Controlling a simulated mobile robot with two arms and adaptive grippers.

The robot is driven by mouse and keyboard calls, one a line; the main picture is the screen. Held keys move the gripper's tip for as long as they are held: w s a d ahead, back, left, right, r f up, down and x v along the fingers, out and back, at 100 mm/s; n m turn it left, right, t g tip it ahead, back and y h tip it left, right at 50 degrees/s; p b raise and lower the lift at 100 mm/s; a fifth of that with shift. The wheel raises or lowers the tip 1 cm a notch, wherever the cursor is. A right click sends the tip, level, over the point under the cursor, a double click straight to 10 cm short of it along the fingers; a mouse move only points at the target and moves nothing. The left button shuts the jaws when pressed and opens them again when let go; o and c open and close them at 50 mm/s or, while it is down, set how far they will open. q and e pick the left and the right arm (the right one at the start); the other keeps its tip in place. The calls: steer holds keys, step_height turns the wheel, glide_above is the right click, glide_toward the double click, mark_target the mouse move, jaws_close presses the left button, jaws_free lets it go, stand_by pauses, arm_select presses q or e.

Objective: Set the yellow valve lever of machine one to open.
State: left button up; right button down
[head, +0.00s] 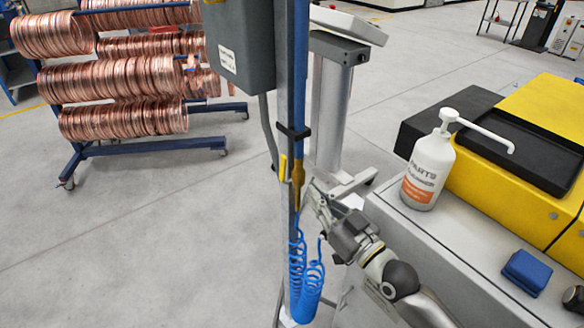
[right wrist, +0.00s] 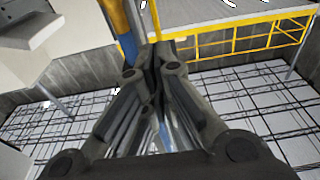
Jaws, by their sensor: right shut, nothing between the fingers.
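The yellow valve lever (head: 283,167) is a small upright strip on the left side of a slim post in the head view. It lies roughly along the blue pipe (head: 299,90). A brass-coloured fitting (head: 298,180) sits just right of it, above a coiled blue hose (head: 305,270). My right gripper (head: 314,194) is shut and empty, just right of and slightly below the fitting, apparently without touching the lever. In the right wrist view its closed fingers (right wrist: 156,52) are beside a yellow-and-blue upright part (right wrist: 122,30); I cannot tell whether this includes the lever. My left gripper is not in view.
A grey box (head: 240,45) is fixed to the post above the lever. A bench (head: 440,235) at right carries a pump bottle (head: 430,170), a yellow machine (head: 525,110) and a blue block (head: 526,272). A rack of copper coils (head: 120,95) stands at back left. Floor at left is clear.

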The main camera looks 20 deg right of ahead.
mark_target(285, 165)
steer(key=p+x, duration=0.2)
steer(key=x, duration=0.7)
